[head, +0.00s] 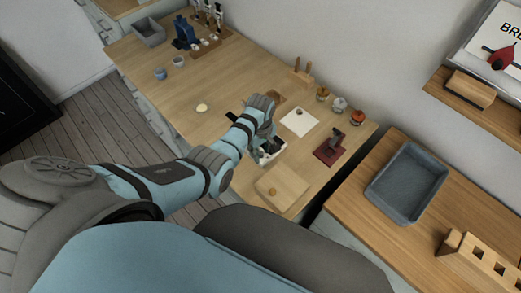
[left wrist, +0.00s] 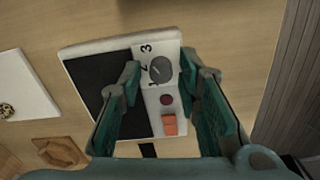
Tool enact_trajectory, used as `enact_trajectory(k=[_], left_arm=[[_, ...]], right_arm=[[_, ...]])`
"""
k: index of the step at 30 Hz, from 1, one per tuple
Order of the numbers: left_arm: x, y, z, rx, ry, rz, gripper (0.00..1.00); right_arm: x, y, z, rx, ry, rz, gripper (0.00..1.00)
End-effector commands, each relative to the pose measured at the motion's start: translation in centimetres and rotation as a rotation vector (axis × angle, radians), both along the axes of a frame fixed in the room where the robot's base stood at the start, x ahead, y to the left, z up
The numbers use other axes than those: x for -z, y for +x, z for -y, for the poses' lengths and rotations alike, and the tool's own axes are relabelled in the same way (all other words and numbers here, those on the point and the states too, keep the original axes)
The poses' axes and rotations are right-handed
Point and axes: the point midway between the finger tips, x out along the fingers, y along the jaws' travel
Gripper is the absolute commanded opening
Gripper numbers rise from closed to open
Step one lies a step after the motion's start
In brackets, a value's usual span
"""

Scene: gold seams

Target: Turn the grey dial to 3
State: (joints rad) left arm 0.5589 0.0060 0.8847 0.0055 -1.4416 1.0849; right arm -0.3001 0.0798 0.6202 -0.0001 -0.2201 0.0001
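The grey dial (left wrist: 161,70) sits on a white panel with printed numbers 1, 2 and 3 in the left wrist view. Which number it points to is too small to tell. The panel belongs to a white device (left wrist: 100,46) with a black plate, a dark red button (left wrist: 166,99) and an orange switch (left wrist: 169,125). My left gripper (left wrist: 160,76) is open, with one finger on each side of the dial; I cannot tell whether they touch it. In the head view the left gripper (head: 265,143) is over the device (head: 272,156), hiding the dial. My right gripper is out of view.
A white sheet (head: 299,121) with a small round thing lies near the device. A dark red stand (head: 331,149) and a wooden board (head: 282,187) are close by. Several jars stand at the wall. A grey tray (head: 407,184) is on another counter.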

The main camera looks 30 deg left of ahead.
Motion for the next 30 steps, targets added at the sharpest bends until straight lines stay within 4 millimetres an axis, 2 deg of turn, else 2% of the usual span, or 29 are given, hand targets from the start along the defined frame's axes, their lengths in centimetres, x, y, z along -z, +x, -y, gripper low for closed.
enact_trajectory(k=[8,11,14,22,26,30], left_arm=[[0.0,-0.1,0.0,0.000,0.000,-0.001,0.37],[-0.6,0.0,0.0,-0.001,0.000,0.001,0.37],[-2.4,0.1,0.0,0.000,0.000,0.004,0.37],[-9.8,0.1,0.0,0.000,0.000,0.004,0.37],[-11.6,0.0,0.0,0.000,0.001,0.000,0.37],[-12.0,-0.1,0.0,0.000,0.000,-0.002,0.37]], right_arm=[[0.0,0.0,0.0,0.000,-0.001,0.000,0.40],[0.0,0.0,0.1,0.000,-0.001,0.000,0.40],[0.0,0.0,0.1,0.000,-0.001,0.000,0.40],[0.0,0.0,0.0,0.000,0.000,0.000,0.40],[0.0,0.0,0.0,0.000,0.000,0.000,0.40],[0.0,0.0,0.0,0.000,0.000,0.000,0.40]])
